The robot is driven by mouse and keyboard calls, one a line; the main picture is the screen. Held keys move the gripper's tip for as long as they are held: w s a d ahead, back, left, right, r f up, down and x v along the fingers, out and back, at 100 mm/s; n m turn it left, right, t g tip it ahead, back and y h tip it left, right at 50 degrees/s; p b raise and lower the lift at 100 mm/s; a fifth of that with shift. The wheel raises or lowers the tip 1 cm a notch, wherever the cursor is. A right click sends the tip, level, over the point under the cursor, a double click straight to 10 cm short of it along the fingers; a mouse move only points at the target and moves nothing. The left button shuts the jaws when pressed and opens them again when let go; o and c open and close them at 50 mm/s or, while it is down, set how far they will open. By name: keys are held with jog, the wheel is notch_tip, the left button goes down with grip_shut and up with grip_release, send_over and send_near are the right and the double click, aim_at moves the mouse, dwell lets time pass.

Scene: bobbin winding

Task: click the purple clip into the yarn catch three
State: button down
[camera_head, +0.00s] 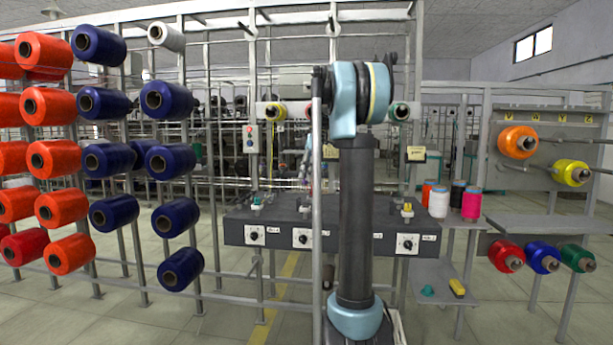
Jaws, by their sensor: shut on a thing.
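My gripper (306,181) is small in view, low over the middle of the dark winder bench (375,243), left of my upright arm link and partly hidden by a grey post. It is shut on a small purplish piece, which appears to be the purple clip; its outline is unclear. A green piece (257,203) stands on the bench at the left and a yellow piece (407,210) at the right. The catch near my gripper is too small and hidden to make out, and I cannot tell whether the clip touches it. I cannot read which catch is three.
Knob panels line the bench front, one at the right (407,243). A low shelf (440,275) holds a teal piece (427,290) and a yellow block (457,287). Red and blue spools (172,218) fill the left rack. Cones, including a pink one (472,203), stand at right.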

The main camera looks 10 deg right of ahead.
jog(key=shift+s+d+x, duration=0.1)
jog(key=shift+d+x, duration=0.15)
jog(key=shift+x, duration=0.8)
jog(key=shift+s+d+x, duration=0.1)
jog(key=shift+d+x, duration=0.15)
jog(key=shift+x, duration=0.85)
jog(key=shift+d+x, duration=0.2)
jog(key=shift+x, duration=0.85)
jog(key=shift+d+x, duration=0.25)
jog(key=shift+x, duration=0.75)
jog(key=shift+d+x, duration=0.2)
jog(key=shift+x, duration=0.85)
jog(key=shift+s+f, duration=0.1)
jog(key=shift+s, duration=0.1)
jog(key=c, duration=1.4)
grip_release()
jog(key=shift+o, duration=0.2)
